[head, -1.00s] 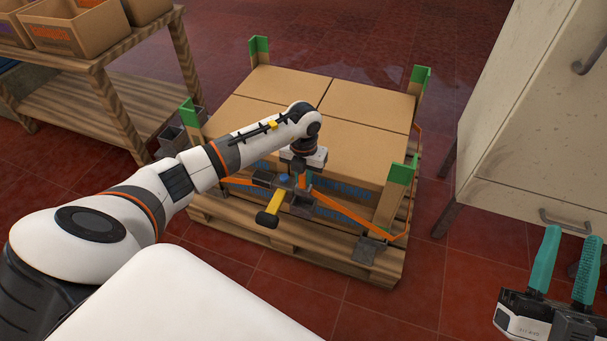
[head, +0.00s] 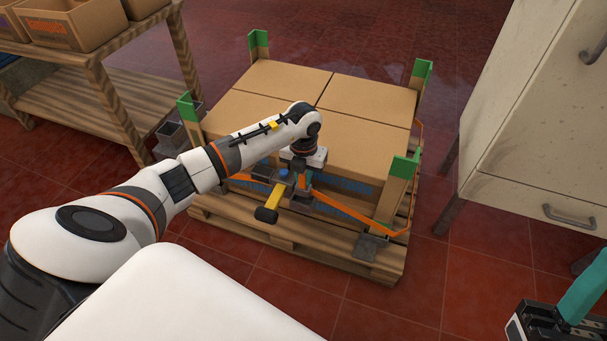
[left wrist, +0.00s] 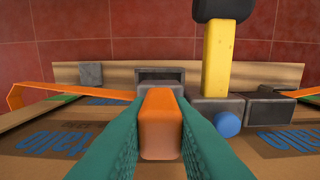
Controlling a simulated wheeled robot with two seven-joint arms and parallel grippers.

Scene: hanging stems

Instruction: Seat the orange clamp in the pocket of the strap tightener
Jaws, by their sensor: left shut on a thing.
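The orange clamp (left wrist: 160,130) is between the teal fingers of my left gripper (left wrist: 160,138), which is shut on it. In the head view my left gripper (head: 303,177) is at the front side of the boxes. The strap tightener (head: 290,197) has a yellow handle with a black end and a blue knob; it also shows in the left wrist view (left wrist: 216,108). Its grey pocket (left wrist: 160,74) lies straight beyond the clamp. The clamp's far end overlaps the pocket's lower edge in view; I cannot tell whether they touch. My right gripper (head: 575,300) is cut off at the lower right.
Cardboard boxes (head: 270,85) with green corner guards stand on a wooden pallet (head: 330,255). An orange strap (head: 350,210) runs along their front. A wooden shelf (head: 110,90) stands at the left, a pale cabinet (head: 530,120) at the right. Red floor is clear in front.

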